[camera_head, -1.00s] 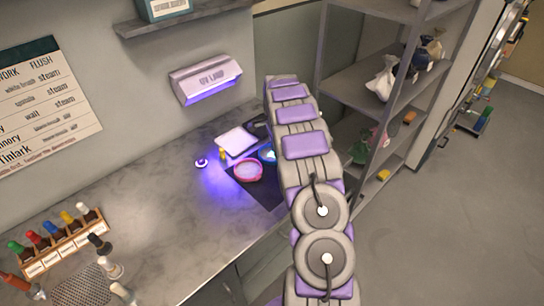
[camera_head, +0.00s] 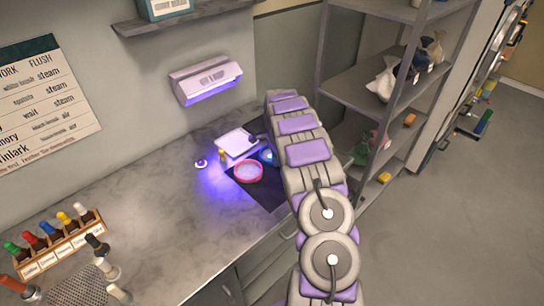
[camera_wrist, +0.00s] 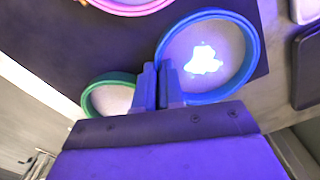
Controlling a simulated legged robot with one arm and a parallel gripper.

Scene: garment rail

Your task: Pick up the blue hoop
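The blue hoop (camera_wrist: 250,62) holds pale fabric with a bright, glowing patch. In the wrist view it lies right of centre, beside a smaller green hoop (camera_wrist: 88,101) on the left. My gripper (camera_wrist: 159,80) has its two fingers close together at the left rim of the blue hoop, with the rim in the narrow gap between them. In the head view only a small part of the blue hoop (camera_head: 267,156) shows beside my arm, which hides my gripper and the green hoop. I cannot tell whether the hoop is clear of the mat.
A pink hoop (camera_head: 248,171) lies on the dark mat (camera_head: 262,194), left of the blue one. A white pad (camera_head: 237,142) lies behind, under a wall-mounted UV lamp (camera_head: 205,80). A bottle rack (camera_head: 62,246) stands front left. Shelving (camera_head: 365,75) rises to the right.

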